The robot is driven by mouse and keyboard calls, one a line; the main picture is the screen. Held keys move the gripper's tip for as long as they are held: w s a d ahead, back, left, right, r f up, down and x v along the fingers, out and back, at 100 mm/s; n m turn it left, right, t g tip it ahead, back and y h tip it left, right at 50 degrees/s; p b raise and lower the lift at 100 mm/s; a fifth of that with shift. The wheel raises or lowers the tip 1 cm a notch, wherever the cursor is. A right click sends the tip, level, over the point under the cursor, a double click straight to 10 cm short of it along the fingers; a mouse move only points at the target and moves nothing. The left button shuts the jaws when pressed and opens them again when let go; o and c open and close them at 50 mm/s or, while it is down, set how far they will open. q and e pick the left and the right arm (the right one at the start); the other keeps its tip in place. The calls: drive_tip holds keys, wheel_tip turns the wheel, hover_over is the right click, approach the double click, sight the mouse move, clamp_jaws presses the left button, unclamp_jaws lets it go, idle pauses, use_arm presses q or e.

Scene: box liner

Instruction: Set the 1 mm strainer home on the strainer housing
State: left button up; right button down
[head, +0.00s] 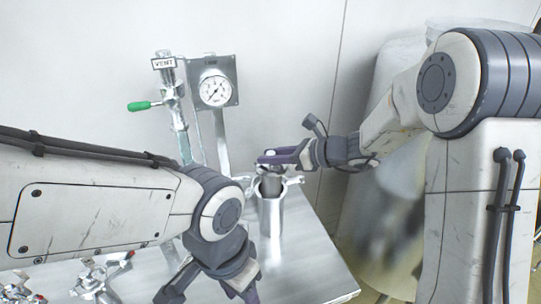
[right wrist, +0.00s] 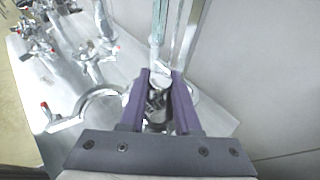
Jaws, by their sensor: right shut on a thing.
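The strainer housing (head: 271,218) is an upright metal cylinder near the back right of the metal table. The strainer (head: 272,184), a darker grey cylinder, stands upright above the housing's mouth. Its lower end seems to be inside the mouth, but how deep I cannot tell. My right gripper (head: 268,157) is shut on the strainer's pale top knob, which also shows between the purple fingers in the right wrist view (right wrist: 160,74). My left gripper (head: 208,292) has its fingers spread at the bottom of the head view and looks empty; the tips are partly cut off.
A pressure gauge (head: 214,90) and a vent valve with a green handle (head: 139,106) stand behind the housing. An open curved clamp arm with a red tip (right wrist: 46,108) lies left of my right gripper. Several metal fittings (head: 98,276) stand at the table's front left.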

sight(280, 181)
drive_tip(key=shift+f+b, duration=3.3)
drive_tip(key=shift+f, duration=0.5)
drive_tip(key=shift+f+b, duration=0.25)
drive_tip(key=shift+b, duration=0.05)
drive_tip(key=c, duration=0.5)
unclamp_jaws()
drive_tip(key=shift+c, duration=0.2)
drive_tip(key=shift+s, duration=0.1)
